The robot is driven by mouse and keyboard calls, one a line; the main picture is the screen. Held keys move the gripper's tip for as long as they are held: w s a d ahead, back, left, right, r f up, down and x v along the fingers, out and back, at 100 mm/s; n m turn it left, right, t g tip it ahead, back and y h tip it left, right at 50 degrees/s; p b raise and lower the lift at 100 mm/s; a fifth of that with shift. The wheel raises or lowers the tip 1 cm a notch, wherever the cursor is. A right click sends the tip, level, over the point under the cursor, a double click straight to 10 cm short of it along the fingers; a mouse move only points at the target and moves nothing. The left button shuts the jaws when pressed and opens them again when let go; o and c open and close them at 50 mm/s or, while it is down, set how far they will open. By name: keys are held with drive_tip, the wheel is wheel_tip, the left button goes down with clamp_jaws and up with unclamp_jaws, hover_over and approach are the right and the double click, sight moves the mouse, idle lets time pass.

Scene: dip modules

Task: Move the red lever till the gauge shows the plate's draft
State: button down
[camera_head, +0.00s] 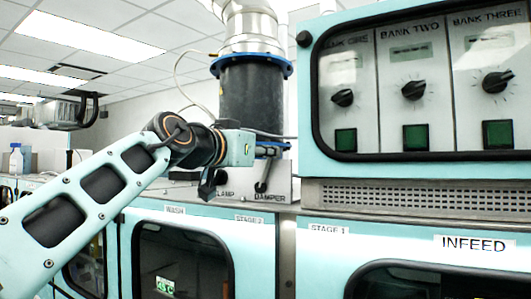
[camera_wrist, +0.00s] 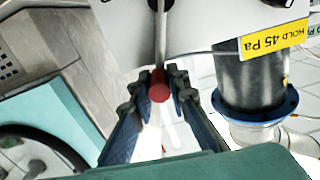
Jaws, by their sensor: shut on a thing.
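The red lever shows in the wrist view as a round red knob (camera_wrist: 159,89) on a thin pale rod that runs up to a white panel. My gripper (camera_wrist: 155,84) has its two dark blue fingers on either side of the knob and is shut on it. A yellow plate (camera_wrist: 274,40) reading "HOLD 45 Pa" is at the upper right of the wrist view. In the head view my arm reaches to the panel marked "DAMPER" (camera_head: 270,196); the red knob cannot be made out there. I cannot make out a gauge reading in either view.
A dark duct (camera_head: 250,92) with blue flanges stands close behind my wrist, and shows right of my fingers in the wrist view (camera_wrist: 250,80). A teal cabinet with several knobs (camera_head: 413,90) is at the right. Teal cabinet fronts with windows (camera_head: 185,262) lie below.

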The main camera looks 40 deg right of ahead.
drive_tip(key=n, duration=0.1)
drive_tip(key=w+n, duration=0.1)
drive_tip(key=w+n+p, duration=0.1)
drive_tip(key=shift+a+r, duration=0.25)
drive_tip(key=shift+a, duration=0.15)
drive_tip(key=c, duration=1.8)
unclamp_jaws()
drive_tip(key=shift+c, duration=0.2)
drive_tip(key=v, duration=1.2)
